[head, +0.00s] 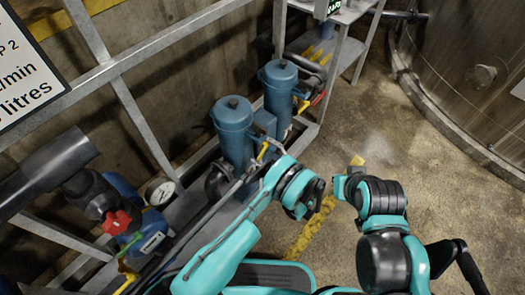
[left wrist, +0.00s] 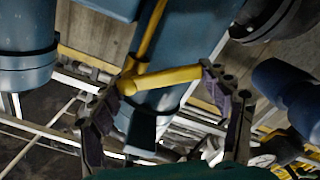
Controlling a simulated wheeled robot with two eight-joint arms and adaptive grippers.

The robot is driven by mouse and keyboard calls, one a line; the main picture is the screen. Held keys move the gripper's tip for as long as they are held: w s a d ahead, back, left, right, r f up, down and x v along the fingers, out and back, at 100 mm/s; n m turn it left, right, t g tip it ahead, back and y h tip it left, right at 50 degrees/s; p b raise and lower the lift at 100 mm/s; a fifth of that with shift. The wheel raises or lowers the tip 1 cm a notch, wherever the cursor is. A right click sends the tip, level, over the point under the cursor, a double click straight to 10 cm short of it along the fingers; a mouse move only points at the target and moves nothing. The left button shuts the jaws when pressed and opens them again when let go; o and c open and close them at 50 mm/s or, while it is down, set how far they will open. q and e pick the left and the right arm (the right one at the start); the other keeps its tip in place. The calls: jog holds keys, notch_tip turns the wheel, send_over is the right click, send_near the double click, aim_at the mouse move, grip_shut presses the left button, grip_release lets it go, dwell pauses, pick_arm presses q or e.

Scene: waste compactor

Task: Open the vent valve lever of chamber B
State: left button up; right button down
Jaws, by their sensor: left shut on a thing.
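A yellow lever (head: 263,149) sits beside the nearer blue canister (head: 233,130) in the head view. In the left wrist view the yellow lever (left wrist: 165,78) lies across the picture between my fingers, with a yellow stem rising from its left end. My left gripper (head: 266,156) is at this lever, small and partly hidden by my wrist. In the left wrist view my left gripper (left wrist: 168,100) has one finger near each end of the lever and is shut on it. My right arm shows at the right of the head view, but its gripper cannot be made out.
A second blue canister (head: 279,92) stands behind, with yellow and red handles (head: 308,102) beside it. A grey metal frame (head: 140,62) runs along the left. A red knob (head: 117,222) and a gauge (head: 160,192) are at lower left. The concrete floor (head: 420,140) at right is clear.

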aim_at(266, 138)
pick_arm(q)
jog(key=shift+n, duration=0.3)
jog(key=o, duration=1.7)
notch_tip(266, 138, up, 10)
jog(key=shift+f, duration=0.1)
